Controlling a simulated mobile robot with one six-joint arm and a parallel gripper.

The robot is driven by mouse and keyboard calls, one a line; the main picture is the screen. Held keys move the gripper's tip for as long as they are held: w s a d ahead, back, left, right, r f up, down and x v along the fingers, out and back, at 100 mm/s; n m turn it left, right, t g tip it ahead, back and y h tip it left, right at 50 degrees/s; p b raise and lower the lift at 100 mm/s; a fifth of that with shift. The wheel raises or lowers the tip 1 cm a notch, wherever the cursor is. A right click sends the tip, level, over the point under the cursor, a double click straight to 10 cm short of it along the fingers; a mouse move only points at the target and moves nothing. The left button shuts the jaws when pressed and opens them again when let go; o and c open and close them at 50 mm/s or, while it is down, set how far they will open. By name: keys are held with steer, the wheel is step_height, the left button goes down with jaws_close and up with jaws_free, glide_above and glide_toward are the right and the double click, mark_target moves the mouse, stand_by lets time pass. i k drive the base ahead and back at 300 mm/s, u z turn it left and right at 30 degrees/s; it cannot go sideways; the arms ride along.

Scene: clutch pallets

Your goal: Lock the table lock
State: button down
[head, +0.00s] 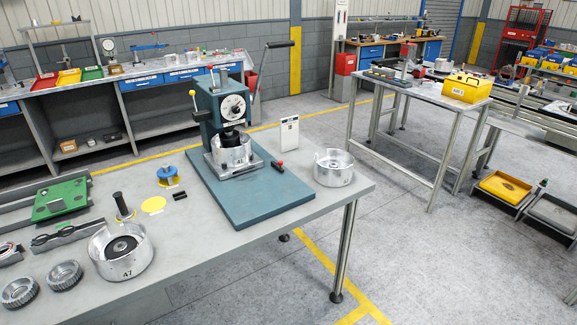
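A teal press (207,112) with a round dial (233,107) stands on a blue-green base plate (250,203) on the near grey workbench (215,238). A short lever with a red grip (278,167) sits at the right of the press's table; it may be the table lock, but no label shows this. I cannot tell whether it is locked. A metal cup (232,151) stands on the press table under the ram. A long lever with a black grip (279,44) and a thin yellow-knobbed lever (193,94) are on the press. My gripper is not in view.
An open metal cup (333,168) and a white card (289,132) stand right of the press.

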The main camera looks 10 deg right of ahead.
mark_target(279, 166)
steer(key=z, duration=0.85)
steer(key=i, duration=0.75)
steer(key=u, duration=4.8)
steer(key=i, duration=0.15)
steer(key=z, duration=2.8)
